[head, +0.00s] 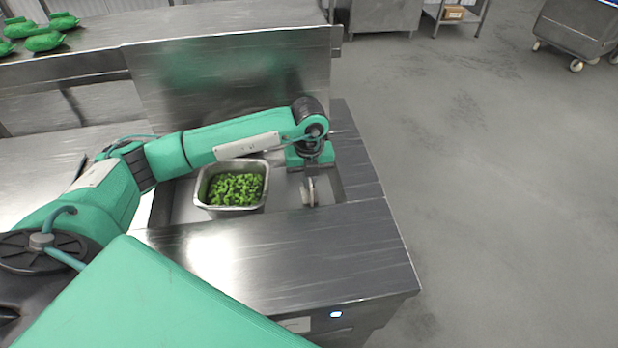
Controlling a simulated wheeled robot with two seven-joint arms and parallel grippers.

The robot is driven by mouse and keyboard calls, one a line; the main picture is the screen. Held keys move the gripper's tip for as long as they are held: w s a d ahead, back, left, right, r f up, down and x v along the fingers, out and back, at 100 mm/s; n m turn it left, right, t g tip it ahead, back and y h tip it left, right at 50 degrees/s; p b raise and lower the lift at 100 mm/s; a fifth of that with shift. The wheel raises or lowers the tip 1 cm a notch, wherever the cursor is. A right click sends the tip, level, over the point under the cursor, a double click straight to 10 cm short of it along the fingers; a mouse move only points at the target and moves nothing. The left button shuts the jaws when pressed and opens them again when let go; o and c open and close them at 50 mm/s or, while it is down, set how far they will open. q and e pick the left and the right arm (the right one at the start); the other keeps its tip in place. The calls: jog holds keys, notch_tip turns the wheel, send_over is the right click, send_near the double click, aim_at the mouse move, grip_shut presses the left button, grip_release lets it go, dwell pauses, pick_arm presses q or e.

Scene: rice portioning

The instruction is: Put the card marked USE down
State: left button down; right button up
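My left arm reaches across the counter from the left. Its gripper (309,190) points down over the recessed part of the counter, to the right of a metal pan. A small pale piece shows at the fingertips, too small to tell whether it is a card or part of the fingers. I cannot tell whether the fingers are open or shut. No card with readable USE lettering can be made out. My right gripper is not in view.
The metal pan (230,210) holds green chopped pieces and sits in the recess. The steel counter (290,255) is bare in front. An upright steel panel (230,70) stands behind. Green items (42,40) lie on the far-left surface. Open floor (480,190) is at right.

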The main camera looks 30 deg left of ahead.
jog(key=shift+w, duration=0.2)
pick_arm(q)
jog(key=shift+f, duration=0.1)
jog(key=c, duration=1.6)
grip_release()
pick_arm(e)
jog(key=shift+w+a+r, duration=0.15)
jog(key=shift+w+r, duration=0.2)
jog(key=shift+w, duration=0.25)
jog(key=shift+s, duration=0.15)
